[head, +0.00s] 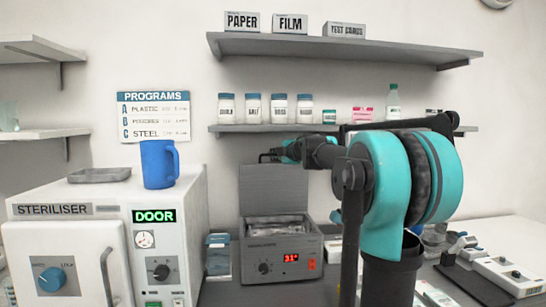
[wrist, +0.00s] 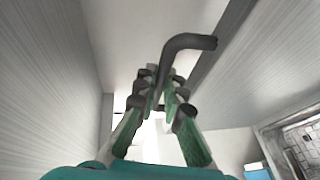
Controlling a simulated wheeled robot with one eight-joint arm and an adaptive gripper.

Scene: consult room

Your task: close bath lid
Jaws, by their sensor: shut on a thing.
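The grey bath (head: 283,263) stands on the counter in the middle of the head view, with a lit red display on its front. Its lid (head: 273,192) stands upright at the back, so the bath is open and its inside shows. My gripper (head: 272,156) is at the lid's top edge, partly hidden by my own arm. In the wrist view my gripper's green-grey fingers (wrist: 165,97) are closed around a dark bent bar, the lid handle (wrist: 190,42). Part of the open bath (wrist: 270,127) shows at the right of the wrist view.
A white steriliser (head: 75,235) with a blue jug (head: 158,164) on top stands left of the bath. Shelves with jars (head: 278,108) hang on the wall above. Small items (head: 512,275) lie on the counter at right.

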